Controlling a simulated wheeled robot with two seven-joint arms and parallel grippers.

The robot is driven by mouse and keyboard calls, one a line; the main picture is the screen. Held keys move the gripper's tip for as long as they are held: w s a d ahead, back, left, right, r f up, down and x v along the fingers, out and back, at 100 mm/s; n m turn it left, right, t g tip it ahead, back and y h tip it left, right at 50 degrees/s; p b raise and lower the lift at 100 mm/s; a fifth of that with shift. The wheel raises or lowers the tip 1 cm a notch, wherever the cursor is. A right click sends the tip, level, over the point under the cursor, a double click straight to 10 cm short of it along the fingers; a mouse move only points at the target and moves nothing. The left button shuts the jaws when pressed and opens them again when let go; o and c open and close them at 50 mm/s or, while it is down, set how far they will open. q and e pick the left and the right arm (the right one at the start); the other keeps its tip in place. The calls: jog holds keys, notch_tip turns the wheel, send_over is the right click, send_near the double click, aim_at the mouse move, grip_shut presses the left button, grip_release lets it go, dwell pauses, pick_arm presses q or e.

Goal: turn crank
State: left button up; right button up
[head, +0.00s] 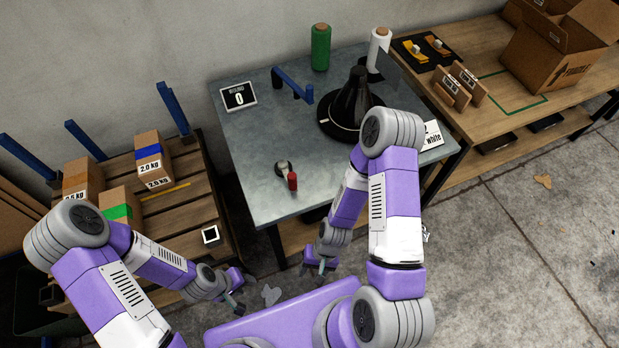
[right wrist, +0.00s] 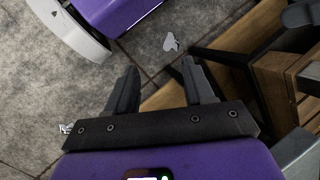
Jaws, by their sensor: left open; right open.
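The crank (head: 283,168) sits near the front of the grey metal table in the head view. My right gripper (head: 321,267) is open and empty, in front of the table edge and below the tabletop, apart from the crank. In the right wrist view its two fingers (right wrist: 160,72) are spread with nothing between them. My left gripper (head: 242,294) is open and empty, low down to the left of the right one. The crank is not seen in the right wrist view.
A pallet with boxes (head: 152,160) is left; a wooden bench (head: 485,115) is right.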

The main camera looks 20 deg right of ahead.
aim_at(296, 182)
jog(key=s+a+r+m+g+y, duration=0.35)
jog(key=r+m+y, duration=0.2)
jog(key=m, duration=0.25)
jog(key=w+a+r+m+t+y, duration=0.2)
jog(key=w+r+m+t+y, duration=0.2)
jog(key=w+r+m, duration=0.15)
jog(key=w+d+m+t+h+b, duration=0.1)
jog(key=w+d+m+t, duration=0.3)
jog(key=w+t, duration=0.1)
jog(key=w+d+r+m+t+h+b, duration=0.1)
jog(key=w+d+m+t+h, duration=0.1)
jog(key=w+d+m+t, duration=0.1)
jog(key=w+d+r+m+t+h+b, duration=0.1)
jog(key=w+d+m+t, duration=0.3)
jog(key=w+t, duration=0.3)
jog(key=shift+w+d+r+m+t+h, duration=0.25)
jog(key=shift+w+d+m+t+h, duration=0.15)
jog(key=shift+t, duration=0.55)
jog(key=shift+w+a, duration=0.1)
jog(key=shift+w, duration=0.25)
jog(key=b+x, duration=0.1)
jog(key=x, duration=0.5)
jog(key=shift+w+a, duration=0.2)
jog(key=shift+w, duration=0.05)
